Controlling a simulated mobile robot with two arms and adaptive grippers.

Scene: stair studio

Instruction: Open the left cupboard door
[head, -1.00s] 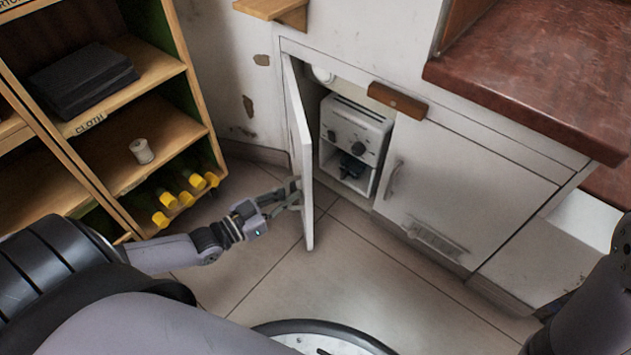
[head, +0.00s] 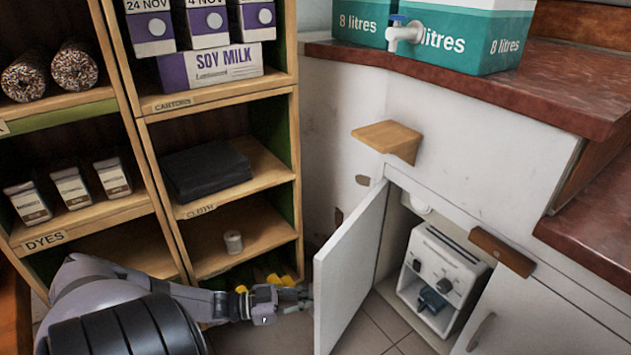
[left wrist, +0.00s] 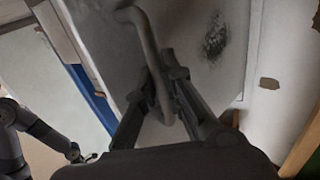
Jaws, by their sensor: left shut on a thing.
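The left cupboard door (head: 348,262) is white and stands open, swung out from its left side with its inner face visible in the head view. My left gripper (head: 300,297) is at its outer side, partly hidden behind the door's edge. In the left wrist view my left gripper (left wrist: 160,74) is shut on the door's curved bar handle (left wrist: 144,30). My right gripper (left wrist: 85,157) shows small at the lower left of the left wrist view; its jaws are too small to read. It is out of the head view.
Inside the cupboard stands a white appliance (head: 440,275). The closed right door (head: 545,325) is beside it. A wooden shelf unit (head: 225,195) stands left of the door, close to my left arm. A small wooden ledge (head: 390,138) juts from the wall above.

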